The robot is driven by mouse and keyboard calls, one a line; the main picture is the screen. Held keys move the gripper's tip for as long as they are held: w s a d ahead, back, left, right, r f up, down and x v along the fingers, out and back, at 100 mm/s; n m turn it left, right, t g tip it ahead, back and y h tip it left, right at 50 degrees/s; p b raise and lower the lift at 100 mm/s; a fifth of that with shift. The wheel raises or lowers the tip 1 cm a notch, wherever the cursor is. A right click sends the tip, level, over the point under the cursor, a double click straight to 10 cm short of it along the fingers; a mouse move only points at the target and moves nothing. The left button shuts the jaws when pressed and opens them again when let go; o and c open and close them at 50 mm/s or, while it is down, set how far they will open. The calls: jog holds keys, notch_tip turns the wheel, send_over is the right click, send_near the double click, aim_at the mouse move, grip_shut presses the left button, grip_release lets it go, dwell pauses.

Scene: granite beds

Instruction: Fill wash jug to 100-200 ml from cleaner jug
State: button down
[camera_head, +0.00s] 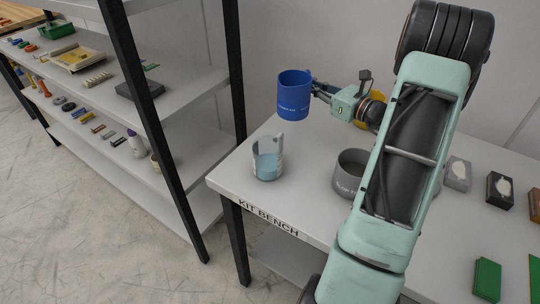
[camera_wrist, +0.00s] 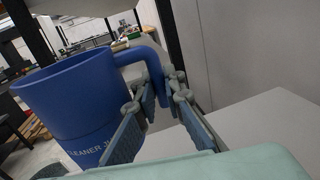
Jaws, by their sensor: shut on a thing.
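The blue cleaner jug (camera_head: 293,97) is held in the air above the kit bench, and it looks about upright. My gripper (camera_head: 318,89) is shut on its handle. In the wrist view the blue jug (camera_wrist: 75,105) fills the left side, with part of its "CLEANER J" label readable and its handle between my fingers (camera_wrist: 160,100). The clear wash jug (camera_head: 267,158) stands on the bench below and left of the cleaner jug. It shows bluish liquid in its lower part; its scale is too small to read. The inside of the cleaner jug is hidden.
The kit bench (camera_head: 232,180) has a grey round tub (camera_head: 350,168) right of the wash jug, partly behind my arm. Several blocks (camera_head: 500,188) lie at the right. A shelf rack (camera_head: 150,140) with a black post stands close on the left.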

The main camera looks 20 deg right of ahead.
jog(key=w+d+r+p, duration=0.2)
jog(key=w+d+r, duration=0.1)
jog(key=d+r, duration=0.1)
jog(key=shift+d, duration=0.35)
dwell(0.4)
